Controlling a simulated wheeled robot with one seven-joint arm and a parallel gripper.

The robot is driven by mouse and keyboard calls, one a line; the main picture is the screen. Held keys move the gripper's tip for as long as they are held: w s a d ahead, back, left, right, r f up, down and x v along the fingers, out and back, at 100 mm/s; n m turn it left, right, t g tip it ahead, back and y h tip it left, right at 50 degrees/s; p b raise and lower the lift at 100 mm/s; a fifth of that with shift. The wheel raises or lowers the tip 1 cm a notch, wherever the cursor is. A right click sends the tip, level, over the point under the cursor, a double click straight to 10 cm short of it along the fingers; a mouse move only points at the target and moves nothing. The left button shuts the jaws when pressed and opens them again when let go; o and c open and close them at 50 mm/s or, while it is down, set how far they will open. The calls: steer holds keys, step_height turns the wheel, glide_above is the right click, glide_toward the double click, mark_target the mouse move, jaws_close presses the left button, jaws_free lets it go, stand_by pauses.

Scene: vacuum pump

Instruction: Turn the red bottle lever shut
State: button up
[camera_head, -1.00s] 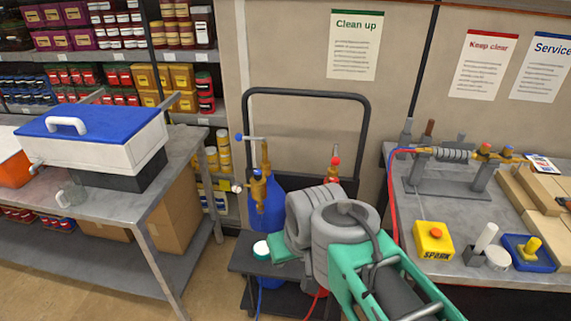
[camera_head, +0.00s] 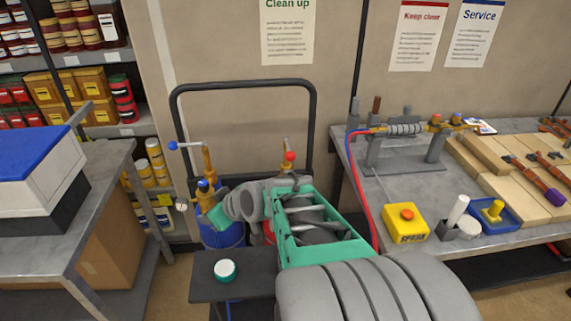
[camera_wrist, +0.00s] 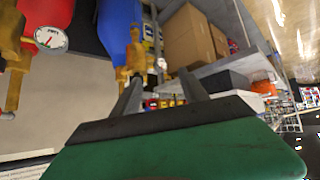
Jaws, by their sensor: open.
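The red bottle stands on the cart, mostly hidden behind my arm in the head view; its brass valve (camera_head: 288,175) and red knob (camera_head: 290,156) show above the arm. In the wrist view the red bottle (camera_wrist: 45,14) is at the upper left, with its gauge (camera_wrist: 51,39) and brass fitting (camera_wrist: 12,55). The blue bottle (camera_head: 222,236) is to its left in the head view. My gripper (camera_wrist: 160,80) is open and empty, fingers pointing toward the blue bottle's brass valve (camera_wrist: 136,55). I cannot tell whether they touch it.
The blue bottle's blue-tipped lever (camera_head: 186,145) sticks out left. A black cart handle (camera_head: 244,84) rises behind the bottles. A white-and-teal round item (camera_head: 225,269) sits on the cart's shelf (camera_head: 208,290). Benches flank the cart; the right one holds a yellow box (camera_head: 405,222).

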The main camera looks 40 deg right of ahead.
steer(key=w+d+f+t+h+b, duration=0.1)
steer(key=w+d+f+t+b, duration=0.15)
steer(key=d, duration=0.55)
steer(key=m+t+h+b, duration=0.1)
steer(key=m+t+h, duration=0.35)
steer(key=h, duration=0.25)
glide_toward(292, 158)
steer(key=shift+m, duration=0.35)
steer(key=x, duration=0.4)
steer(key=shift+w+a+f, duration=0.1)
steer(key=shift+f, duration=0.2)
steer(key=p+x, duration=0.1)
steer(key=x, duration=0.2)
steer(key=p+x, duration=0.2)
steer(key=x, duration=0.1)
steer(key=shift+w+d+r, duration=0.25)
steer(key=shift+w, duration=0.05)
steer(key=shift+w+d+f, duration=0.1)
steer(key=shift+w+d, duration=0.05)
steer(key=shift+w, duration=0.2)
jaws_close()
